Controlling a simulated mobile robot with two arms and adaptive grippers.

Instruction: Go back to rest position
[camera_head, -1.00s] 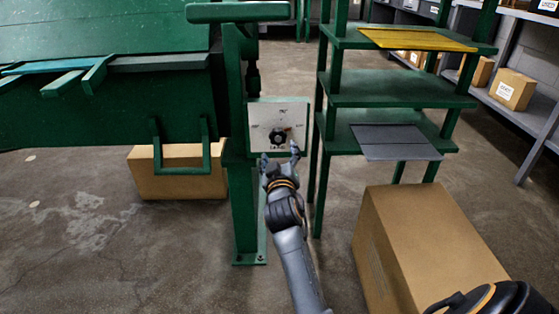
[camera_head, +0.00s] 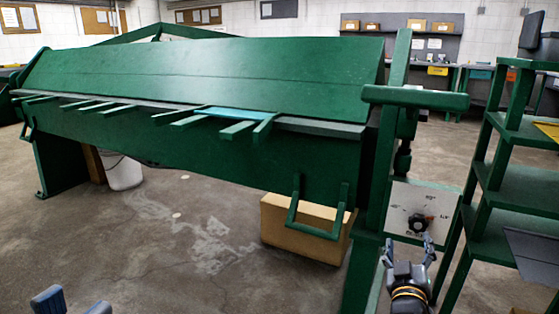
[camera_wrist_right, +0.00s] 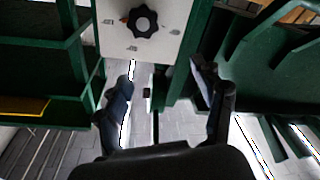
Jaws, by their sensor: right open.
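My right gripper (camera_head: 408,250) is open and empty, in front of and just below the white dial plate (camera_head: 405,197) on the green machine's right post. The black knob (camera_head: 419,224) on that plate shows above the fingertips. In the right wrist view the two fingers of my right gripper (camera_wrist_right: 163,90) stand apart with nothing between them, and the black knob (camera_wrist_right: 140,21) is beyond and above them, apart. Two grey-blue fingertips of my left gripper (camera_head: 74,304) show at the bottom left edge, apart; the rest of it is out of frame.
The large green bending machine (camera_head: 250,65) spans the view, with a cardboard box (camera_head: 275,225) under it and a white bucket (camera_head: 124,172) at the left. A green shelf rack (camera_head: 530,190) stands close on the right. The concrete floor (camera_head: 100,235) in front is largely clear.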

